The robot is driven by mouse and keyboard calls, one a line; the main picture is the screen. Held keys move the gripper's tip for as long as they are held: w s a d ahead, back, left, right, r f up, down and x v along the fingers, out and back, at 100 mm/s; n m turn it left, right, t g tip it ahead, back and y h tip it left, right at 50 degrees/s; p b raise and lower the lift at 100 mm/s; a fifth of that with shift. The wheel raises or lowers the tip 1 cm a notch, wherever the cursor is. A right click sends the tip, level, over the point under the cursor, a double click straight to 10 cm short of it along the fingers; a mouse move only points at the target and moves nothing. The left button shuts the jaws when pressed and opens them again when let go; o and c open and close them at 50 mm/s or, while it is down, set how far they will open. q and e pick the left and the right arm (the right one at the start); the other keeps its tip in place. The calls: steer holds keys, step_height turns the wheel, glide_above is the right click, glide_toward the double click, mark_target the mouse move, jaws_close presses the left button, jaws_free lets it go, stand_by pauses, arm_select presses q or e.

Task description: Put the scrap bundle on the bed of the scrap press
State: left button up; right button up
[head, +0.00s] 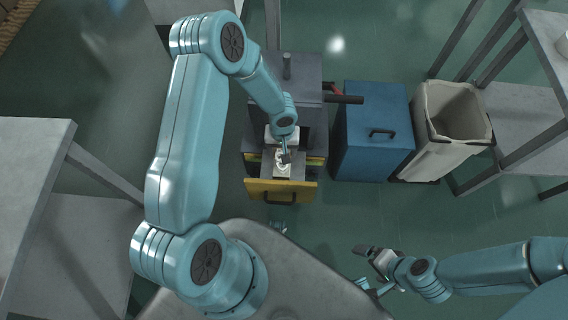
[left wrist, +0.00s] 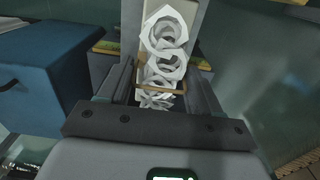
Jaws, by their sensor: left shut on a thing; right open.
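The scrap bundle (left wrist: 165,60) is a stack of white ring-shaped scraps with a brown band, seen in the left wrist view between the fingers of my left gripper. In the head view my left gripper (head: 284,158) is shut on the bundle (head: 282,168), at the front opening of the scrap press (head: 285,75). The press is dark grey with a yellow front panel (head: 280,192). A light grey bed (head: 283,185) shows below the bundle; I cannot tell whether the bundle touches it. My right gripper (head: 368,268) is open and empty at the lower right, away from the press.
A blue box with a handle (head: 372,125) stands right of the press, and an open beige bin (head: 455,115) beyond it. Grey tables stand at the left (head: 30,160) and right (head: 535,105). Green floor in front of the blue box is clear.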

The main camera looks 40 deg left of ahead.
arm_select(q)
step_height(320, 180, down, 6)
steer(key=shift+f+b, duration=0.25)
steer(key=shift+b, duration=0.25)
step_height(320, 180, down, 4)
steer(key=shift+r+b, duration=0.25)
steer(key=shift+b, duration=0.1)
steer(key=shift+r, duration=0.1)
steer(key=shift+f, duration=0.2)
steer(key=o, duration=1.1)
steer(key=shift+r, duration=0.1)
steer(key=shift+o, duration=0.2)
